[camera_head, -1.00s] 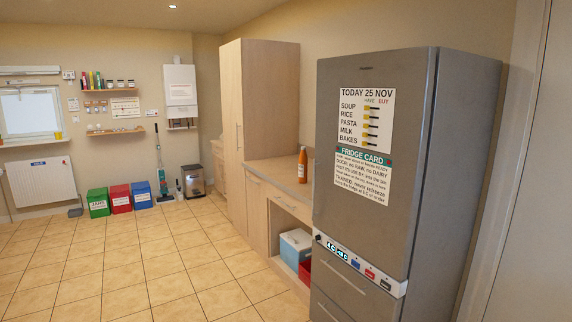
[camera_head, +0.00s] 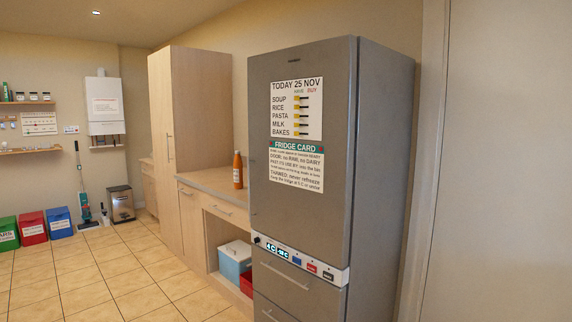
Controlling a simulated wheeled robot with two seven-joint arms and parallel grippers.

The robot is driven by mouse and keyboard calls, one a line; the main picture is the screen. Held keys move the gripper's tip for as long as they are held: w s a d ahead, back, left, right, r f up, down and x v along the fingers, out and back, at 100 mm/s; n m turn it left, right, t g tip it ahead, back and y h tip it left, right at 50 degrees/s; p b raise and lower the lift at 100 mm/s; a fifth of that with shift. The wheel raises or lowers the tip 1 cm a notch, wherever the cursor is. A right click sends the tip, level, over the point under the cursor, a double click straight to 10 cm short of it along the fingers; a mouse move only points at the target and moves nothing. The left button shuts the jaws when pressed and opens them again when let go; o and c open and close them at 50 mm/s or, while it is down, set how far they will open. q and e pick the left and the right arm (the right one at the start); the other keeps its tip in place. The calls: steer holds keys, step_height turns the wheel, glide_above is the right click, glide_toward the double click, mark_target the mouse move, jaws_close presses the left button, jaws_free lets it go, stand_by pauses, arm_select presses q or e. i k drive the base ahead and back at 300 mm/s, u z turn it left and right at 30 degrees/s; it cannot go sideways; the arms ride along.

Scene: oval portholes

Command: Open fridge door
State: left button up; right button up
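The fridge (camera_head: 305,212) is a tall grey unit at the right of the middle. Its large upper door is shut and carries a shopping list sheet (camera_head: 297,108) and a fridge card (camera_head: 296,168). A white control strip (camera_head: 300,261) with displays runs below that door. Lower drawers with a bar handle (camera_head: 285,276) sit under the strip and are shut. I cannot make out a handle on the upper door. Neither of my grippers is in view.
A counter (camera_head: 212,181) with an orange bottle (camera_head: 238,170) stands left of the fridge, with a blue and white cool box (camera_head: 235,265) beneath. A tall cupboard (camera_head: 190,130) stands beyond. Tiled floor (camera_head: 100,275) is clear at the left. A wall (camera_head: 500,160) is at the right.

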mark_target(300, 188)
steer(key=u, duration=1)
steer(key=i, duration=3.25)
steer(key=z, duration=0.85)
